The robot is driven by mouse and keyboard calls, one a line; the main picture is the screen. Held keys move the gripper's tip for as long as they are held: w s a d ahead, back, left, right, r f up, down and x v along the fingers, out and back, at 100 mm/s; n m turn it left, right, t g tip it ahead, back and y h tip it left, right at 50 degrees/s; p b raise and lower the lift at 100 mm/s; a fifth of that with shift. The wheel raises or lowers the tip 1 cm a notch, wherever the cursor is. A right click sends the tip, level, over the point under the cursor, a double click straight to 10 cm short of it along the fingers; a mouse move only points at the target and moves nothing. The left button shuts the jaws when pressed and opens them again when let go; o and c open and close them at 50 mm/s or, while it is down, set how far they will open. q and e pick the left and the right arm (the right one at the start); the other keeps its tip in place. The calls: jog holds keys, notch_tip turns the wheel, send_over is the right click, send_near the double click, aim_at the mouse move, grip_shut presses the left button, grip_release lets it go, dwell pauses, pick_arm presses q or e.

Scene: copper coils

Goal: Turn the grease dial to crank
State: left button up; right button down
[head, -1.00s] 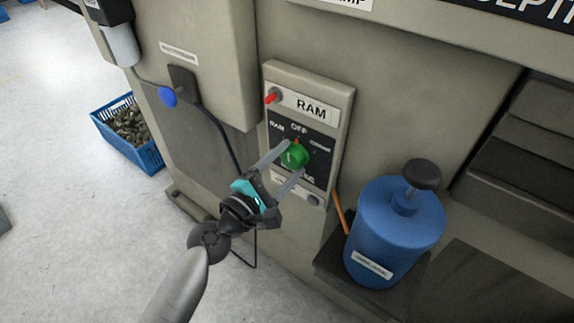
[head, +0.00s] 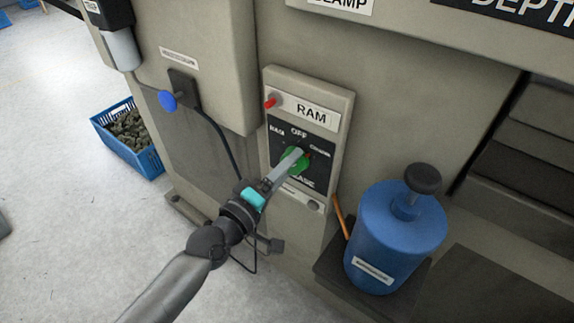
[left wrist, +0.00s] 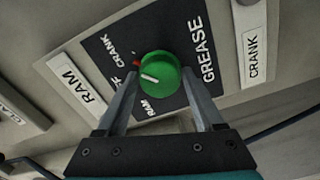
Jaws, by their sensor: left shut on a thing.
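The green grease dial (head: 293,161) sits on the dark plate of the RAM panel (head: 349,103), with OFF, RAM and CRANK labels around it. Its red pointer is on the upper right in the head view, toward the CRANK label (head: 320,148). The dial also shows in the left wrist view (left wrist: 160,85), with a white line on its face and the red pointer toward CRANK. My left gripper (head: 294,160) is shut on the dial, one finger on each side. The fingers cover part of the dial and of the GREASE label in the head view. My right gripper is not in view.
A red-tipped switch (head: 271,101) sticks out at the panel's upper left. A blue canister (head: 395,235) with a black knob stands on a ledge to the right. A blue plug-like knob (head: 168,99) and cable are at left. A blue crate (head: 148,163) stands on the floor.

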pick_arm(q)
jog(key=shift+m+p, duration=0.3)
jog(key=shift+m, duration=1)
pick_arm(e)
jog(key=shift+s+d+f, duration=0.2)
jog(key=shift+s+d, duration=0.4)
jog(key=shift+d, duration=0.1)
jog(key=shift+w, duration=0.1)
pick_arm(q)
jog(key=o, duration=1.4)
jog(key=p+v, duration=0.2)
jog(key=v, duration=1.3)
jog(key=shift+s+a, duration=0.1)
jog(key=shift+s, duration=0.05)
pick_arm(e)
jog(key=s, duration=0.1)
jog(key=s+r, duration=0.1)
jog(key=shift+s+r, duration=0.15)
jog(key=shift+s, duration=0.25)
